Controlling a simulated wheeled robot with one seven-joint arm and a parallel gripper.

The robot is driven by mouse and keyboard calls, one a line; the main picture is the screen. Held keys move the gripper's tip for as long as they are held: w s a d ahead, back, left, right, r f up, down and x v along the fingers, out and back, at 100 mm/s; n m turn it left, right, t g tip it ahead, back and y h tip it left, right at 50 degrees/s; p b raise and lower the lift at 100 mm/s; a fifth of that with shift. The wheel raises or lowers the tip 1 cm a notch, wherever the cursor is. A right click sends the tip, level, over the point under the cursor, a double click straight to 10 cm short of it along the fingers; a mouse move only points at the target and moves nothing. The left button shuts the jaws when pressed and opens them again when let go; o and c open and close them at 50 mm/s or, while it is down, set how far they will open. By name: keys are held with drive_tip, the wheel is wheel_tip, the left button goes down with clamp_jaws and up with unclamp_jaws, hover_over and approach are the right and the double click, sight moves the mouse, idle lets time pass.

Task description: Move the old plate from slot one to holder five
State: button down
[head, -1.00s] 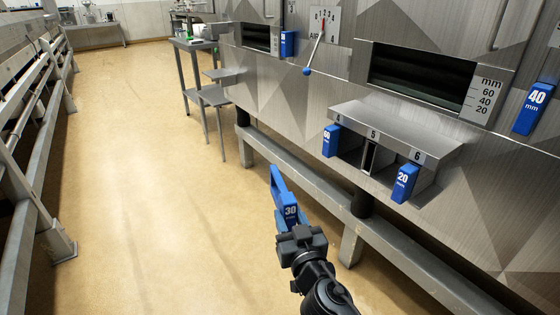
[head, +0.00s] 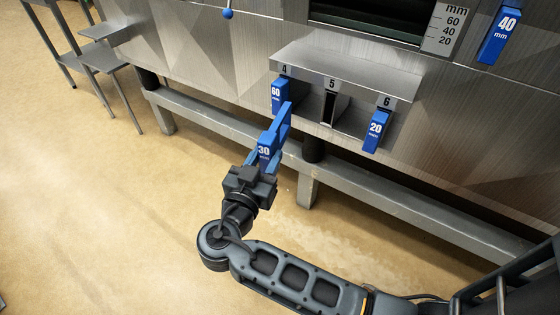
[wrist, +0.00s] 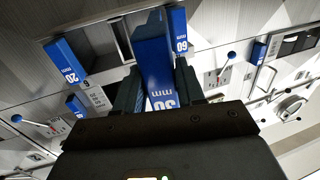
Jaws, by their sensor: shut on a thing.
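My gripper (head: 254,172) is shut on the blue plate marked 30 mm (head: 265,153), which points up toward the holder. In the wrist view the 30 mm plate (wrist: 153,65) stands between the fingers of my gripper (wrist: 155,95). The metal holder box (head: 345,62) has places numbered 4, 5 and 6. Holder five (head: 329,106) is an empty dark slot. The held plate is below and left of it, in front of the blue 60 mm plate (head: 278,93) in place 4. I cannot tell whether those two touch. The blue 20 mm plate (head: 375,131) is in place 6.
A blue 40 mm plate (head: 499,36) sits at the upper right beside a mm scale (head: 444,27) and a dark opening. A steel rail (head: 390,197) runs below the holder. A small metal table (head: 105,70) stands at the left. The floor is clear.

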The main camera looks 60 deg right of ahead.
drive_tip(key=s+m+g, duration=0.1)
drive_tip(key=s+r+g, duration=0.1)
drive_tip(key=s, duration=0.1)
drive_tip(key=s+m+g, duration=0.1)
drive_tip(key=g, duration=0.1)
drive_tip(key=shift+s+a+r+m+h, duration=0.15)
drive_tip(key=shift+s+a+m+h, duration=0.15)
drive_tip(key=shift+a, duration=0.2)
drive_tip(key=shift+w+d+b, duration=0.15)
drive_tip(key=shift+d+b, duration=0.4)
drive_tip(key=shift+d, duration=2.35)
drive_tip(key=shift+b, duration=0.8)
